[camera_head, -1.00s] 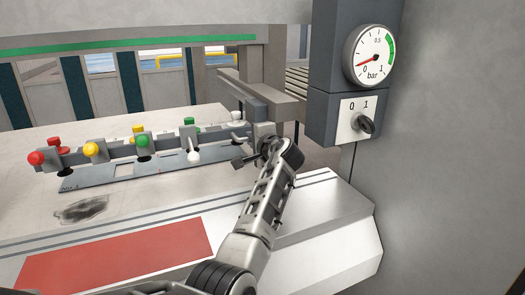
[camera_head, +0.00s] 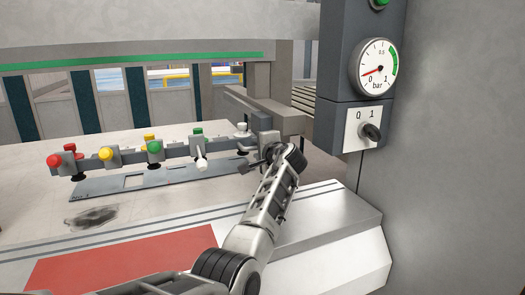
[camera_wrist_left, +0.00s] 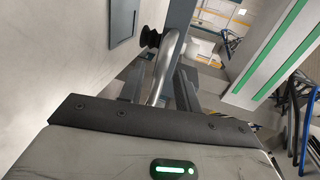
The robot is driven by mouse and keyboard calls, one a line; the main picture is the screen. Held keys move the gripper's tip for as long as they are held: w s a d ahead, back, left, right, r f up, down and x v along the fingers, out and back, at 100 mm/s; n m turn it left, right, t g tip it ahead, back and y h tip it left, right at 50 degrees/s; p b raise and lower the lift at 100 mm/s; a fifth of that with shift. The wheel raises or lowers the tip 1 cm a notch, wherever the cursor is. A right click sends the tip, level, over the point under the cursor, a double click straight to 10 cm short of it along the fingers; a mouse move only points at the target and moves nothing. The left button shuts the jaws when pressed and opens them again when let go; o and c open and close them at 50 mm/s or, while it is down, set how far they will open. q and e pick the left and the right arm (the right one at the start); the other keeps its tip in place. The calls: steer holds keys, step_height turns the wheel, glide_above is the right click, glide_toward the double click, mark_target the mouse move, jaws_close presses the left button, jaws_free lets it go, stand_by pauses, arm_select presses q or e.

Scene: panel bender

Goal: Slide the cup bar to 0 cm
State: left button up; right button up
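The cup bar (camera_head: 181,149) is a grey bar with red, yellow, green and white knobs and black cups, crossing above a blue-grey sheet (camera_head: 170,178). My left gripper (camera_head: 263,152) is at the bar's right end. In the left wrist view, its two fingers (camera_wrist_left: 160,88) lie on either side of a bent silver handle (camera_wrist_left: 167,66) and appear shut on it; the contact is partly hidden. A black cup (camera_wrist_left: 150,37) sits just beyond the handle. No position scale is readable. My right gripper is not in view.
A grey machine column with a pressure gauge (camera_head: 375,68) near zero and a 0/1 switch (camera_head: 370,132) stands at right. A red mat area (camera_head: 120,258) and a dark stain (camera_head: 91,217) lie in front. A beam with a green stripe (camera_head: 140,61) crosses above.

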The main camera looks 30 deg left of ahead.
arm_select(q)
steer(key=v, duration=1.6)
